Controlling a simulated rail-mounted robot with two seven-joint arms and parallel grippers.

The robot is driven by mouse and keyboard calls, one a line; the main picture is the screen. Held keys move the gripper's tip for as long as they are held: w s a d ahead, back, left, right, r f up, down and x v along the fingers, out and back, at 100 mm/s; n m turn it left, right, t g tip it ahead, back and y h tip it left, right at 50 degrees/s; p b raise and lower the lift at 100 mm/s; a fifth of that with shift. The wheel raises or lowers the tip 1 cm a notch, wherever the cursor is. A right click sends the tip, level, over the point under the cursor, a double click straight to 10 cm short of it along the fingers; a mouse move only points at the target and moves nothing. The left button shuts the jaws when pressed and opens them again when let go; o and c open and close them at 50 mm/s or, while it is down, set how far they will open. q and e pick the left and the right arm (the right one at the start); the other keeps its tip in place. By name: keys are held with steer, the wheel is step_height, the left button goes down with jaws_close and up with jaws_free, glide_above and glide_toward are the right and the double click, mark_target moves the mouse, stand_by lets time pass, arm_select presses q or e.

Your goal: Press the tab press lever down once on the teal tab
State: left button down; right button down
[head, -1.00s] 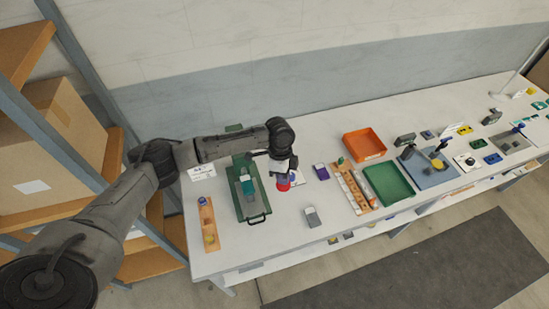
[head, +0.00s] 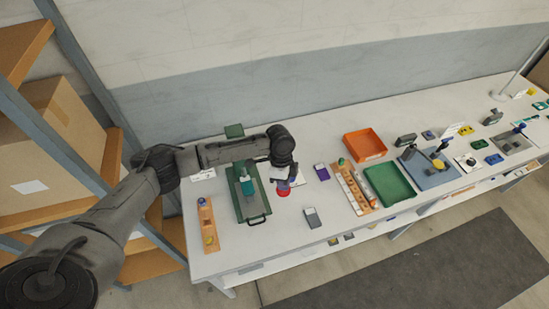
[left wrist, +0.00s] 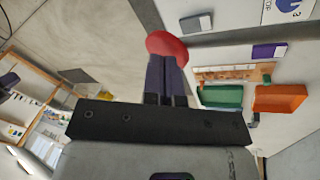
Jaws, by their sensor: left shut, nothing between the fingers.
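The tab press (head: 254,208) has a green base with a handle loop at its front edge, on the left part of the table. A teal block (head: 247,187) stands on it; I cannot tell whether this is the teal tab or part of the press. A red round knob (head: 283,191), seemingly the lever's end, is at the right of the base. My left gripper (head: 285,180) is shut and empty, right above the knob. In the left wrist view the knob (left wrist: 166,45) lies at the closed fingertips (left wrist: 166,60). The lever arm is hidden. My right gripper is not in view.
A wooden tray (head: 208,228) lies left of the press. A grey block (head: 312,217) and a purple block (head: 321,172) lie to its right. Further right are an orange bin (head: 365,144) and a green tray (head: 389,184). A shelf with a box stands at the left.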

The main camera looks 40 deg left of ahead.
arm_select(q)
steer(key=shift+f, duration=0.1)
steer(key=shift+a+b+x, duration=0.2)
steer(key=shift+b+x, duration=0.4)
steer(key=shift+x, duration=0.6)
steer(key=shift+w+f, duration=0.1)
